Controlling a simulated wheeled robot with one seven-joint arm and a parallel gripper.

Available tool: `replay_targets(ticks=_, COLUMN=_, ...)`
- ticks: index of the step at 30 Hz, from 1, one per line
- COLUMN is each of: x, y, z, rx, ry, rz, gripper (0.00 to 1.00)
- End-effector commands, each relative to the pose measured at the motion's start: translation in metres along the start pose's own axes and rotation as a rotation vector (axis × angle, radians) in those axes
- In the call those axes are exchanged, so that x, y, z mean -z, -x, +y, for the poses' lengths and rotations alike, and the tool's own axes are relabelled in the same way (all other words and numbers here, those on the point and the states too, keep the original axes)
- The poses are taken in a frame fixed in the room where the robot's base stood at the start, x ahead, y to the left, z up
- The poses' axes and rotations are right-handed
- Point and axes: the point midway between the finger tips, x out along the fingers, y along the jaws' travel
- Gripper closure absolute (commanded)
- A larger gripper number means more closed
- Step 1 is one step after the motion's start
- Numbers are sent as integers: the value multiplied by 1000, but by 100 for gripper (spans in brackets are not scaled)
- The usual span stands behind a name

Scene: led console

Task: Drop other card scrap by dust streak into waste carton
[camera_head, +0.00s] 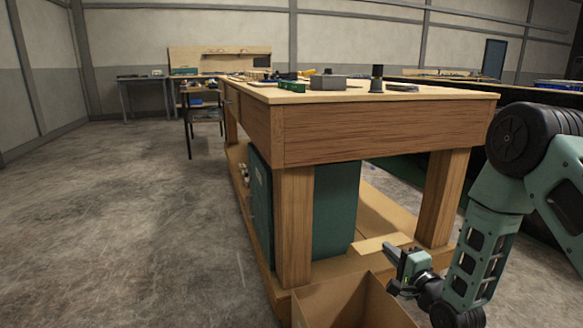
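A flat, pale tan card scrap (376,244) lies level at the tips of my gripper (392,254), at the lower right. The fingers appear closed on its near edge; the contact is small and partly hidden. The open brown waste carton (322,306) stands at the bottom of the view, in front of the workbench's near end. The card and gripper appear above and behind the carton's right side in the picture. The carton's floor and contents are hidden, and its lower part is cut off. I cannot make out the dust streak with certainty.
The wooden workbench (380,130) has thick legs, a low shelf and a green cabinet (337,208) beneath. Small parts and a grey box (327,83) sit on its top. A chair (205,112) stands farther back. The floor (120,220) to the left is clear.

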Motion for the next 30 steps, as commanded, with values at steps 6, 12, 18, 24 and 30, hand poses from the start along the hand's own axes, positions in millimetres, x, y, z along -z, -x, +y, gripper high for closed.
replay_targets(ticks=6, x=-13, y=-3, z=71, rx=2, ry=0, rz=-53, gripper=100)
replay_targets(ticks=12, x=-19, y=-4, z=93, rx=5, ry=1, rz=-79, gripper=100)
replay_targets(ticks=18, x=-21, y=-5, z=100, rx=4, ry=1, rz=-85, gripper=100)
replay_targets(ticks=24, x=-21, y=-4, z=118, rx=3, ry=1, rz=-84, gripper=100)
replay_targets(ticks=30, x=-21, y=-4, z=142, rx=3, ry=2, rz=-84, gripper=100)
